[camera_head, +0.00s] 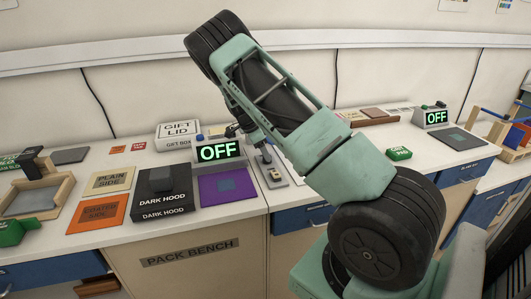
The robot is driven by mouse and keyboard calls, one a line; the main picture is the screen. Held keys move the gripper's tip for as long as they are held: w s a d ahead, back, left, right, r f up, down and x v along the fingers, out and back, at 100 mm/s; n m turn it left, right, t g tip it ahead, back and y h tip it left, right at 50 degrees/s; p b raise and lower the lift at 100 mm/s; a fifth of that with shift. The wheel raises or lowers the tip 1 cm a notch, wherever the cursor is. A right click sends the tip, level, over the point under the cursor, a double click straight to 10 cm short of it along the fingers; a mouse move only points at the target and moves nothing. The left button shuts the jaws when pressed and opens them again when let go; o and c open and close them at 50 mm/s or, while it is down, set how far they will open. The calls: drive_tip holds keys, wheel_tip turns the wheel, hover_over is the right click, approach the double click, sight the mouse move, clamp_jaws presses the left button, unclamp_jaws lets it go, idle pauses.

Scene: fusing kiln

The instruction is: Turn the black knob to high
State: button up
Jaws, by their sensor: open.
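My green arm rises across the middle of the view and folds back down toward the bench. My gripper (264,152) is small and partly hidden behind the arm, above a small grey plate (275,179) with a yellowish part on it. It is open, and nothing shows between its fingers. I cannot clearly make out the black knob, and its setting cannot be read. A display box with green letters reading OFF (220,152) stands just left of the gripper. A second OFF display (436,117) stands farther right on the bench.
PLAIN SIDE (110,180) and orange COATED SIDE (98,213) pads are farther left.

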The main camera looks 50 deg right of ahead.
drive_tip(key=shift+x, duration=1.15)
drive_tip(key=c, duration=1)
